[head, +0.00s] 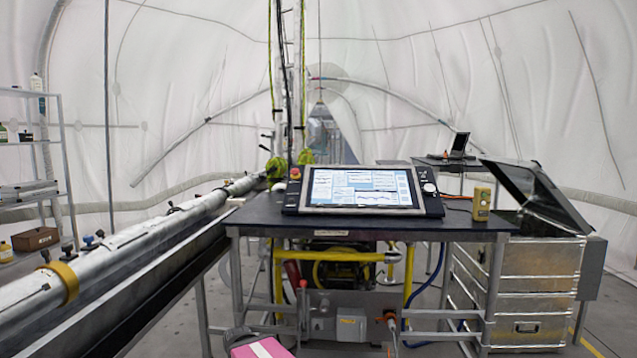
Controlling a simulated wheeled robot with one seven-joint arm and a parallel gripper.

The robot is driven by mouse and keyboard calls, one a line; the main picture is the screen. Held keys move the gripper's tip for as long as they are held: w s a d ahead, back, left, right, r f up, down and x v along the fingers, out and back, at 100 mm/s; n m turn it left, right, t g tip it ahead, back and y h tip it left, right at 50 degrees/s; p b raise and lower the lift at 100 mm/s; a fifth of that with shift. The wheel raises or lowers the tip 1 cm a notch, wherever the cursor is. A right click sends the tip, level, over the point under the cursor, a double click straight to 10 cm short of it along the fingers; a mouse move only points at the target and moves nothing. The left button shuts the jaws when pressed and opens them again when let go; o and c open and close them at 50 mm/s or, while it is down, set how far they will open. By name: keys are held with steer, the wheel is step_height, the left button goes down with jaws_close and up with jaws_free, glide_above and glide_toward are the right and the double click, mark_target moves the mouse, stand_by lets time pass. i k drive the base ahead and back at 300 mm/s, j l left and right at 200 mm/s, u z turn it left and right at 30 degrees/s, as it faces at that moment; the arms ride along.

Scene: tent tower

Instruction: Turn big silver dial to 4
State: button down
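The big silver dial (429,188) is a small round knob on the right side of the black control console (434,206). It is too small here to read its pointer or numbers. The console sits tilted on a dark table (350,226), with a lit screen (360,187) in its middle and a red button (295,173) at its upper left. I cannot make out my gripper in the head view. Nothing is seen touching the dial.
A yellow handheld device (480,205) stands right of the console. A metal case (530,280) with its lid raised is at the table's right. A long silver pipe (120,255) runs along the left. A pink-and-white part (262,348) shows at the bottom edge.

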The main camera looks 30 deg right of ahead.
mark_target(429, 189)
steer(key=z, duration=1.85)
